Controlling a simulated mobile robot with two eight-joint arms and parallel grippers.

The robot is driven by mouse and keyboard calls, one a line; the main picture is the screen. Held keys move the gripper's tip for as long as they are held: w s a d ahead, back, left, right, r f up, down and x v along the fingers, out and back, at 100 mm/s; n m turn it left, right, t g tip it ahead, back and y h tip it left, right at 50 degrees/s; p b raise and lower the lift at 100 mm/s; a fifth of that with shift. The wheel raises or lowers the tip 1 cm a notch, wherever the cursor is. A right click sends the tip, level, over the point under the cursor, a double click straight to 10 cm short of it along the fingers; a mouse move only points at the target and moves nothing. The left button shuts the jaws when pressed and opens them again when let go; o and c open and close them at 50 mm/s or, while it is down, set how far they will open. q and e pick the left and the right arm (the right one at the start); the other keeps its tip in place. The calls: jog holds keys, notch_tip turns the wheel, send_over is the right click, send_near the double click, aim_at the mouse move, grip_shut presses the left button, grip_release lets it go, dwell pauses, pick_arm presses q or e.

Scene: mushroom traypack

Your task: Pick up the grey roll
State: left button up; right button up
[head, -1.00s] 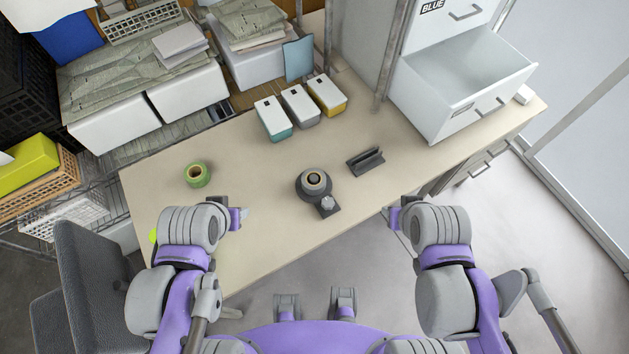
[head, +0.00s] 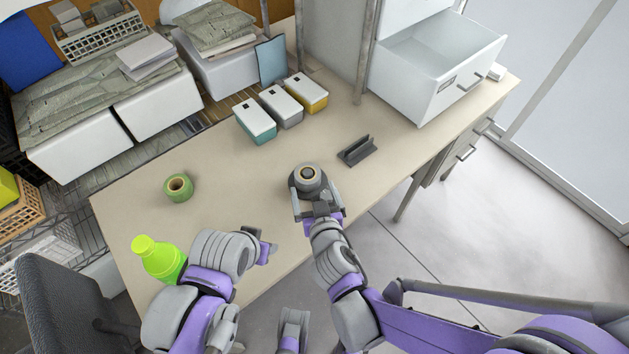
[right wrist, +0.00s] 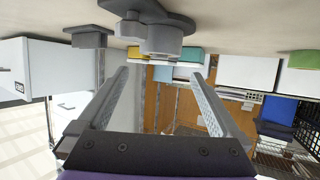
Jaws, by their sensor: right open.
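The grey roll (head: 308,178) sits on the beige desk, a round dark grey body with a lighter ring and a tan centre on top. In the right wrist view, which is upside down, the grey roll (right wrist: 148,32) hangs at the top, just beyond the fingers. My right gripper (head: 317,206) is open at the near side of the roll, and its fingers partly cover the roll's near end. Its two fingers (right wrist: 160,82) are spread with nothing between them. My left gripper (head: 268,250) is over the desk's near edge; its jaw gap is unclear.
A dark grey slotted holder (head: 357,151) stands right of the roll. A green roll (head: 178,187) lies left, and a green bottle (head: 158,258) stands near my left arm. Several small lidded boxes (head: 281,106) stand behind. An open drawer (head: 437,85) juts out at the right.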

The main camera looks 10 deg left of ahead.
aim_at(308, 174)
pick_arm(q)
jog(key=shift+w+f, duration=0.1)
jog(key=shift+f, duration=0.3)
pick_arm(e)
jog(key=x, duration=0.4)
jog(key=shift+f, duration=0.1)
pick_arm(q)
jog(key=shift+f+b, duration=0.55)
jog(key=shift+b, duration=0.2)
pick_arm(e)
jog(key=shift+x, duration=2.8)
jog(key=shift+s+d+f, duration=0.1)
jog(key=shift+f, duration=0.05)
jog(key=c, duration=1.1)
